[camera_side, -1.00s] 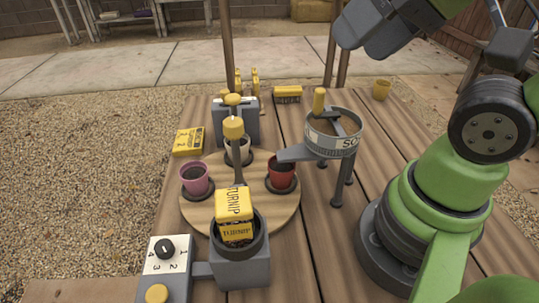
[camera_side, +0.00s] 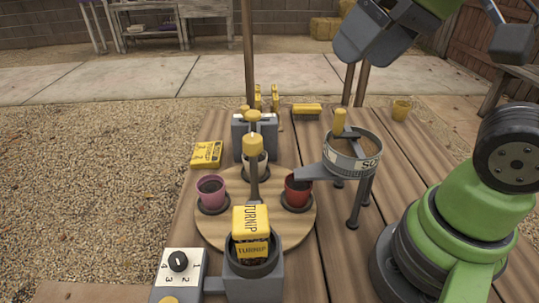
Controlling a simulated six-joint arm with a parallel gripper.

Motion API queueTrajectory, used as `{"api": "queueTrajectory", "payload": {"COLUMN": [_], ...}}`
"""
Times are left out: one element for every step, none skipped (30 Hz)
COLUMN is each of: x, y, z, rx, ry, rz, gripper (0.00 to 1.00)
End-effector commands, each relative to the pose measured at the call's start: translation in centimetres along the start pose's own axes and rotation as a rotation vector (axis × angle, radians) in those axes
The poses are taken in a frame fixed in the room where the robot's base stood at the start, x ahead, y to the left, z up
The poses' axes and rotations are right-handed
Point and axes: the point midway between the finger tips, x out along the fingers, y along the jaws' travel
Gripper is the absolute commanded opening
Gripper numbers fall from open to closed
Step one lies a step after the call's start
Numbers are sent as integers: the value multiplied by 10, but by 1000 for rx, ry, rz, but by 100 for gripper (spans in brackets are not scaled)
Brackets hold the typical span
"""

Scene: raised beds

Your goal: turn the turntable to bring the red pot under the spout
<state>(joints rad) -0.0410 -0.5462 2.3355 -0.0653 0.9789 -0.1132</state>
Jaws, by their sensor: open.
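The round wooden turntable (camera_side: 222,232) carries the red pot (camera_side: 298,191) on its right side, a pink pot (camera_side: 211,189) on its left and a pale pot at the back, partly hidden by a grey post with a yellow knob (camera_side: 253,146). The grey spout (camera_side: 312,171) reaches left from the soil hopper (camera_side: 352,152); its tip overlaps the red pot's rim in the picture. I cannot tell whether it is exactly above the pot. My gripper (camera_side: 375,36) is open, high at the top right, well clear of the turntable.
A grey cup with turnip packets (camera_side: 251,232) stands at the turntable's front edge, beside a numbered dial box (camera_side: 180,266).

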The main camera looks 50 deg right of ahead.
Motion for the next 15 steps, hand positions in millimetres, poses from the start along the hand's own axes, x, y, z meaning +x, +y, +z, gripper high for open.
{"api": "queueTrajectory", "payload": {"x": [7, 11, 18, 24, 30, 40, 47, 55, 67, 75, 84, 95, 102, 110, 119], "y": [-5, -7, -11, -14, -17, -20, -23, -26, -29, -31, -34, -36, -38, -40, -42], "z": [-12, -19, -28, -35, -41, -49, -54, -60, -65, -69, -72, -76, -78, -80, -81], "rx": [-57, -97, -150, -190, -231, -283, -322, -362, -412, -449, -483, -526, -555, -583, -614], "ry": [-52, -82, -122, -151, -181, -221, -251, -280, -319, -347, -375, -407, -430, -451, -476], "rz": [13, 21, 31, 38, 44, 52, 57, 62, 68, 72, 75, 79, 81, 83, 85], "gripper": [63, 63, 63, 63, 63, 63, 63, 63, 63, 63, 63, 63, 63, 63, 63]}}
